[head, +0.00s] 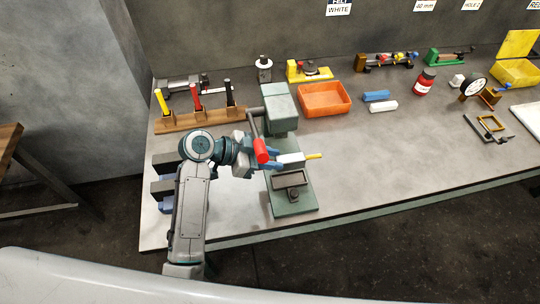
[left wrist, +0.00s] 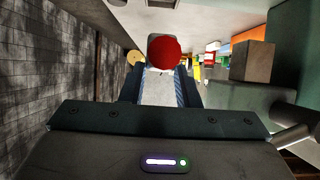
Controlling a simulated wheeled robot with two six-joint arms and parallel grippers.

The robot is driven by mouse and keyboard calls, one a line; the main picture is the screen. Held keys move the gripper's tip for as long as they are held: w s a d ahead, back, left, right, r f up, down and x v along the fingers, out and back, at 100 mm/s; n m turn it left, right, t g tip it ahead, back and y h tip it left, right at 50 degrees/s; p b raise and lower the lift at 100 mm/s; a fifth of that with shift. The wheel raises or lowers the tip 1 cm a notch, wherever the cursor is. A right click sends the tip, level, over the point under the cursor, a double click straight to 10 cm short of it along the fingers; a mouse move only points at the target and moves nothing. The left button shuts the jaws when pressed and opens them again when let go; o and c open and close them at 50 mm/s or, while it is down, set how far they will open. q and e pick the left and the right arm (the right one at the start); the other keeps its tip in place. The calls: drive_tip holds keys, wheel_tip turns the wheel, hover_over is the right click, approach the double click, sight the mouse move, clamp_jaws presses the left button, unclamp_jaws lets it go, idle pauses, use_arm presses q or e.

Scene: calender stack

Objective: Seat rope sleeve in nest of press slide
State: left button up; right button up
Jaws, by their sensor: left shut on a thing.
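My left gripper (head: 273,160) is shut on a white piece with a yellow rod sticking out to the right, which I take to be the rope sleeve (head: 291,158). It holds the sleeve above the green press base (head: 306,203), in front of the press head (head: 281,117). Below the sleeve is the press slide with its nest (head: 292,180), a shallow rectangular part with a dark rim. The press lever's red handle (head: 261,150) hangs close by the gripper. In the left wrist view the red handle (left wrist: 164,50) partly covers the pale held piece (left wrist: 158,88) between the fingers. My right gripper is out of view.
A wooden rack (head: 200,119) with colored-handled tools stands left of the press. An orange bin (head: 324,98), blue and white blocks (head: 383,106) and a red jar (head: 424,82) lie behind to the right.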

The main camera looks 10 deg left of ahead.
sight(272, 182)
use_arm(q)
drive_tip(key=shift+s+d+f+b, duration=0.1)
drive_tip(key=shift+d+f+b, duration=0.05)
drive_tip(key=shift+f+b, duration=0.6)
wheel_tip(272, 182, down, 2)
drive_tip(key=shift+f+b, duration=0.25)
drive_tip(key=shift+b, duration=0.8)
drive_tip(key=shift+f+b, duration=0.3)
drive_tip(key=shift+f, duration=0.15)
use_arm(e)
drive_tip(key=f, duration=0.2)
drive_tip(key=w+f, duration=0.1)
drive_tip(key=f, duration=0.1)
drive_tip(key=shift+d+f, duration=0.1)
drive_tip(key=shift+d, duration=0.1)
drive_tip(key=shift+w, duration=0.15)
use_arm(q)
drive_tip(key=shift+s, duration=0.1)
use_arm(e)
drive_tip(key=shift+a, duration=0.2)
use_arm(q)
drive_tip(key=shift+f+b, duration=0.45)
drive_tip(key=shift+f, duration=0.45)
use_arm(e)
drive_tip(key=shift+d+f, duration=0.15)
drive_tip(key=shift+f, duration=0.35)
use_arm(q)
drive_tip(key=shift+f, duration=0.3)
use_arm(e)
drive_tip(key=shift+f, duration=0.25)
